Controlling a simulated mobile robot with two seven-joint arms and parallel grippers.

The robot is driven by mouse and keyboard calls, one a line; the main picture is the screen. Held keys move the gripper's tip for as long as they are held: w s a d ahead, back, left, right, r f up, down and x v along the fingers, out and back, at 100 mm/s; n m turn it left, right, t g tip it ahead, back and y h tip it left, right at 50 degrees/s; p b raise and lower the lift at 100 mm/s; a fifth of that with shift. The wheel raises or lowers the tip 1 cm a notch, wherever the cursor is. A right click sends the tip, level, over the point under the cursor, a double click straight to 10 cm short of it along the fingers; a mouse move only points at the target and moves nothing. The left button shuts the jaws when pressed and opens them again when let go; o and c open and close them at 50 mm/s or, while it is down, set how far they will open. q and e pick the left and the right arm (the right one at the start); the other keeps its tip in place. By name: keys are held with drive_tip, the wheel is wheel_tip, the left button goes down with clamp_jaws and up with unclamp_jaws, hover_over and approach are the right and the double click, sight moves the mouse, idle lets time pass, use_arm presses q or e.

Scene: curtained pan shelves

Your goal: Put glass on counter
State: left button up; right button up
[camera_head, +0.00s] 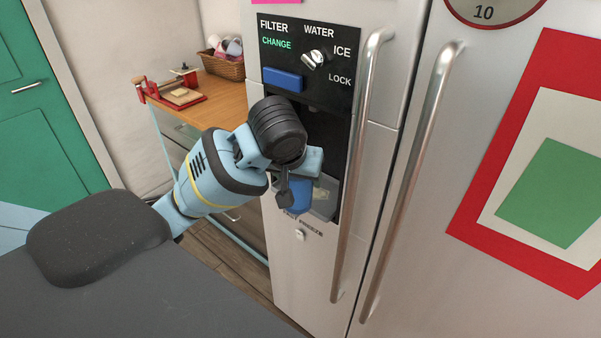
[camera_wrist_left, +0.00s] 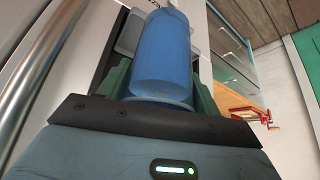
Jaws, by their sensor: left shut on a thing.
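The blue glass (camera_wrist_left: 162,55) stands large between the fingers in the left wrist view. In the head view a small part of the glass (camera_head: 301,196) shows below my left gripper (camera_head: 298,180), at the fridge's dispenser recess. My left gripper is shut on the glass; its green fingers show on both sides of it in the left wrist view. The wrist hides much of the glass in the head view. The wooden counter (camera_head: 222,106) is behind the arm, to the left of the fridge. My right gripper is not in view.
The fridge (camera_head: 392,200) has two long vertical handles (camera_head: 412,180) right of the dispenser. A wicker basket (camera_head: 222,66) with cups and a red board (camera_head: 182,100) with bread-like slices are on the counter. A green door (camera_head: 40,130) is at far left.

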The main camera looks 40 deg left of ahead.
use_arm(q)
drive_tip(key=shift+s+r, duration=0.15)
drive_tip(key=shift+s, duration=0.1)
